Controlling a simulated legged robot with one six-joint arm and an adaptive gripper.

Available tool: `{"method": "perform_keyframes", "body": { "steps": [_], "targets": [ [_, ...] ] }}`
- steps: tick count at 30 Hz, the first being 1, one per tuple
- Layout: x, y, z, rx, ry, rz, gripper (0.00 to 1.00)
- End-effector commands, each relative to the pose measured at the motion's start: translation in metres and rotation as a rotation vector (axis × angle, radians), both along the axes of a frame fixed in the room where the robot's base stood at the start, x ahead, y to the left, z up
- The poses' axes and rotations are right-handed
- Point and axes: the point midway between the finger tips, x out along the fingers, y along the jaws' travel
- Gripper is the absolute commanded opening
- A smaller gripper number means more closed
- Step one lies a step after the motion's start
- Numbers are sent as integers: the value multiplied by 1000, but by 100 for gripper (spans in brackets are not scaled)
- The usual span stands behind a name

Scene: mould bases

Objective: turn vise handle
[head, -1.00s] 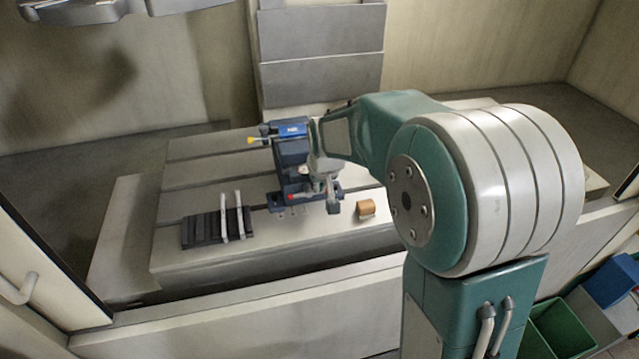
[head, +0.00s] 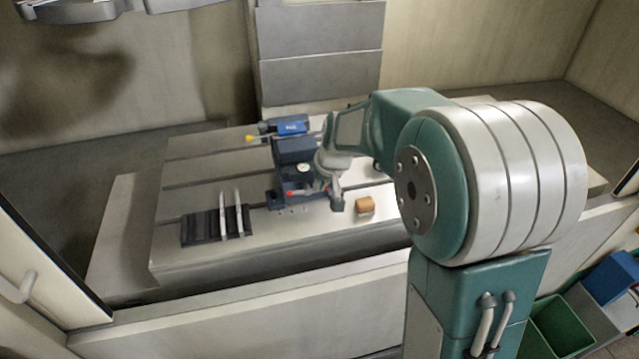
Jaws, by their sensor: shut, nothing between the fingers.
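The dark blue vise (head: 294,152) stands on the slotted metal table, left of my arm's wrist. A small red tip (head: 290,193), perhaps part of its handle, shows low at its front. The rest of the handle cannot be made out. My gripper (head: 337,207) points down at the right front of the vise, shut and empty. It is too small in view to tell whether it touches the vise. My wrist hides the vise's right side.
A small orange-brown block (head: 365,206) lies just right of my gripper. A dark slotted rack (head: 199,228) with two pale bars stands at the left front. A blue device with a yellow knob (head: 285,126) sits behind the vise. The table (head: 205,173) is clear at left.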

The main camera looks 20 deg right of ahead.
Motion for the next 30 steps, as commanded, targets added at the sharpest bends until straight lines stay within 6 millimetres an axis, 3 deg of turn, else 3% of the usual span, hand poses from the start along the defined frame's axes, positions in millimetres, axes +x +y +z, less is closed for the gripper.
{"method": "perform_keyframes", "body": {
  "steps": [14,30],
  "targets": [
    [0,-7,-10,266,2,-5,0],
    [0,-11,-28,757,2,-5,0]
  ]
}}
